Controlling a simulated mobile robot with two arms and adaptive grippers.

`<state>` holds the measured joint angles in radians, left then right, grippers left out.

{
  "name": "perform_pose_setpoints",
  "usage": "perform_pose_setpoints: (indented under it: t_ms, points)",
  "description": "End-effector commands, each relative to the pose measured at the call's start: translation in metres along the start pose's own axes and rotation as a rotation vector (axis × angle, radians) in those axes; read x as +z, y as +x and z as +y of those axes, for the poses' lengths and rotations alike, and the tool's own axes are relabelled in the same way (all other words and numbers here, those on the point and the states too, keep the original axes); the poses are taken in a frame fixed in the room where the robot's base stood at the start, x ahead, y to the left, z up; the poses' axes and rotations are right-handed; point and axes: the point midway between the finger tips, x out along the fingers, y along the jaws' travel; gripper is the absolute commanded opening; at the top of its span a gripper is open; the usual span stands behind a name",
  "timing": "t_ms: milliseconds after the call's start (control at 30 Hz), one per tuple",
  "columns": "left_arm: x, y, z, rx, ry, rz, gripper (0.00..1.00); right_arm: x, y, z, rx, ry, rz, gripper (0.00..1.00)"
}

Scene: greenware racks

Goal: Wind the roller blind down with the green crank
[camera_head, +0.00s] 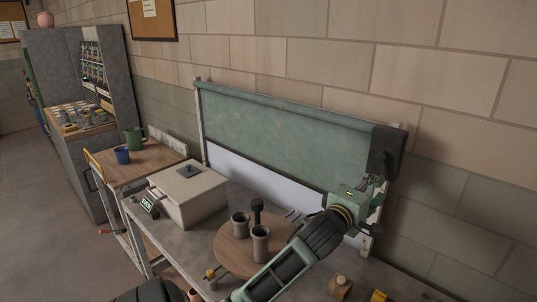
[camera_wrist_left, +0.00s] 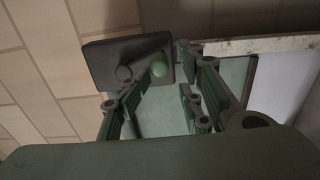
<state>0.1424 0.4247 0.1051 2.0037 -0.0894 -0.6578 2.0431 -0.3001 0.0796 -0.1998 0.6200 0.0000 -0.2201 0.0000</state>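The roller blind (camera_head: 280,125) hangs on the wall, its green sheet partly down over a pale panel (camera_head: 265,178). A dark box (camera_head: 386,150) sits at its right end. In the left wrist view the dark box (camera_wrist_left: 105,65) carries the crank, whose round green knob (camera_wrist_left: 158,68) shows ahead, between the finger lines. My left gripper (camera_head: 373,183) is just below the dark box. Its fingers (camera_wrist_left: 165,85) are spread and look empty; whether they touch the crank I cannot tell. The crank's arm is mostly hidden. My right gripper is not in view.
Below the blind is a bench with a grey box (camera_head: 188,192) and a round wooden board (camera_head: 230,256) bearing grey cups (camera_head: 261,243). A wooden block (camera_head: 340,288) lies at the bottom right. A side table (camera_head: 150,167) holds a green jug (camera_head: 134,139) and blue cup (camera_head: 122,155).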

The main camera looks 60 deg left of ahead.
Motion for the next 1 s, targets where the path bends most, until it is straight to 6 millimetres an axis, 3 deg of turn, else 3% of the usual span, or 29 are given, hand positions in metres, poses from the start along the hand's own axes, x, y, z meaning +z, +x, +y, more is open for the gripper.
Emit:
perform_pose_setpoints:
  t_ms: [600, 1000]
  points:
    - [0.000, -0.061, 0.000, -0.003, -0.002, 0.000, 0.34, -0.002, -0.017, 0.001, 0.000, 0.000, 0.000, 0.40]
    - [0.000, -0.067, 0.000, -0.001, 0.000, 0.001, 0.34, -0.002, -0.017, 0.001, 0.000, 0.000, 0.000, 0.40]
